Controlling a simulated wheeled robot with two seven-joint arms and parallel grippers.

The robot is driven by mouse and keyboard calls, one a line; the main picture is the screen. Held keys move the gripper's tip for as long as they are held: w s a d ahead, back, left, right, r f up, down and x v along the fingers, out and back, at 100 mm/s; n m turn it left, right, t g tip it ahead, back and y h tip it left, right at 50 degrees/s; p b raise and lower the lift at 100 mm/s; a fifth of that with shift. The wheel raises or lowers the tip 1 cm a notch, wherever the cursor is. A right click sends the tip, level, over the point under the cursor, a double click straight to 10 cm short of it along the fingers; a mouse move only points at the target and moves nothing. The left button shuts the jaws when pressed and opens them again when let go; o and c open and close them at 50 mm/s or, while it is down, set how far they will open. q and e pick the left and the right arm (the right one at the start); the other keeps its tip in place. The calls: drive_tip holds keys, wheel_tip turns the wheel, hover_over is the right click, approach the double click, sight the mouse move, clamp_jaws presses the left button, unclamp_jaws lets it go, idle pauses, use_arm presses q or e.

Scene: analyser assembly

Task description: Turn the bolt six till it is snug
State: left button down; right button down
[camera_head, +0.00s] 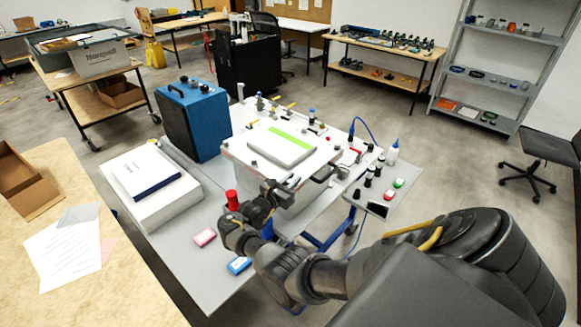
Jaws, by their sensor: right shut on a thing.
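My right arm comes in from the lower right, and its dark gripper (285,187) is at the front edge of the analyser assembly (238,158). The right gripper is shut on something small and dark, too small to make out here. The assembly has a pale plate with a white block (268,150) and a green strip (289,137) on top. Bolt six cannot be told apart at this size; the gripper and wrist cover part of the front edge. My left gripper is out of view.
Black bottles (368,178) stand to the right.

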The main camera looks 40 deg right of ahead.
drive_tip(key=shift+f+m+g+b, duration=0.1)
drive_tip(key=shift+m+g+b, duration=1.3)
drive_tip(key=shift+g, duration=0.7)
drive_tip(key=shift+s+m+g+b, duration=0.1)
drive_tip(key=shift+m+g+b, duration=0.3)
drive_tip(key=shift+g+b, duration=0.35)
drive_tip(key=shift+r, duration=0.25)
drive_tip(key=shift+d, duration=0.1)
drive_tip(key=c, duration=1.3)
unclamp_jaws()
drive_tip(key=shift+s, duration=0.1)
drive_tip(key=shift+f, duration=0.1)
